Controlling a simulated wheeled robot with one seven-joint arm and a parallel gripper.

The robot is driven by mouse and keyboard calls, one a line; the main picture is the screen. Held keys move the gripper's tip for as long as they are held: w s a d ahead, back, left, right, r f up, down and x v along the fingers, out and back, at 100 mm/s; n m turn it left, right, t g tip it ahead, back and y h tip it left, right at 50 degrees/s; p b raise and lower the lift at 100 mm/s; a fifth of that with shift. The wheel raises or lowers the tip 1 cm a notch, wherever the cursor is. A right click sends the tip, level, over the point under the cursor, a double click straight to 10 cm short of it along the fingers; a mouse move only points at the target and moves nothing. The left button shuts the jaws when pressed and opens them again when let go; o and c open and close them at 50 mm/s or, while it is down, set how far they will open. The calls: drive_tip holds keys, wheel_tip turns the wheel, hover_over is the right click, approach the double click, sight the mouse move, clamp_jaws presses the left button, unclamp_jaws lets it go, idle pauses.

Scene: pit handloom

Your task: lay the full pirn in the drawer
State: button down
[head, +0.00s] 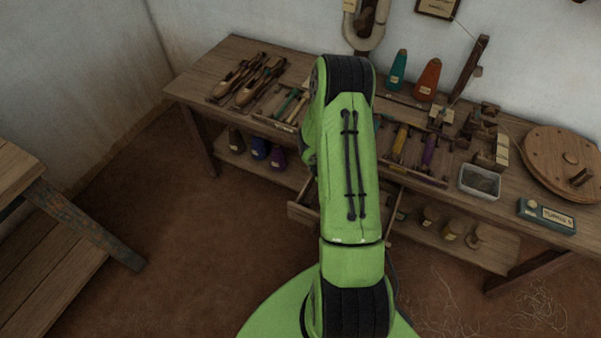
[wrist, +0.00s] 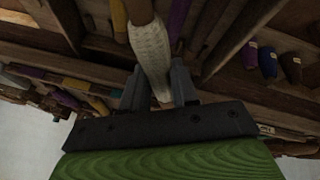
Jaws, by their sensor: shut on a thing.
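The full pirn (wrist: 152,52), wound with whitish yarn and with a brown wooden end, is between the fingers of my gripper (wrist: 158,88) in the wrist view. The gripper is shut on it. In the head view my green arm hides the gripper and the pirn. The drawer (head: 301,213) is pulled out under the bench, and my arm covers its middle. In the wrist view, wooden boards run on both sides of the pirn, with purple and orange-brown pieces between them. I cannot tell whether the pirn touches anything below.
The bench (head: 215,63) holds shuttles (head: 236,78), trays of pirns and tools, a metal tin (head: 480,181) and a round wooden wheel (head: 556,160). Yarn cones (head: 259,148) stand on the lower shelf. A wooden frame (head: 85,220) is at left. Floor between is clear.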

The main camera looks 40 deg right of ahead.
drive_tip(key=s+d+f+m+g, duration=0.2)
drive_tip(key=s+d+f+m, duration=0.15)
drive_tip(key=s+d, duration=0.7)
drive_tip(key=f+b, duration=0.2)
drive_tip(key=a+f+b, duration=0.1)
drive_tip(key=f+b, duration=0.1)
drive_tip(key=f, duration=0.1)
drive_tip(key=s+f+b, duration=0.1)
drive_tip(key=f+b, duration=0.1)
drive_tip(key=f, duration=0.1)
drive_tip(key=shift+a+f, duration=0.25)
drive_tip(key=shift+a, duration=0.25)
drive_tip(key=c, duration=0.8)
unclamp_jaws()
drive_tip(key=shift+a+f, duration=0.1)
drive_tip(key=shift+a, duration=0.05)
drive_tip(key=shift+c, duration=1.4)
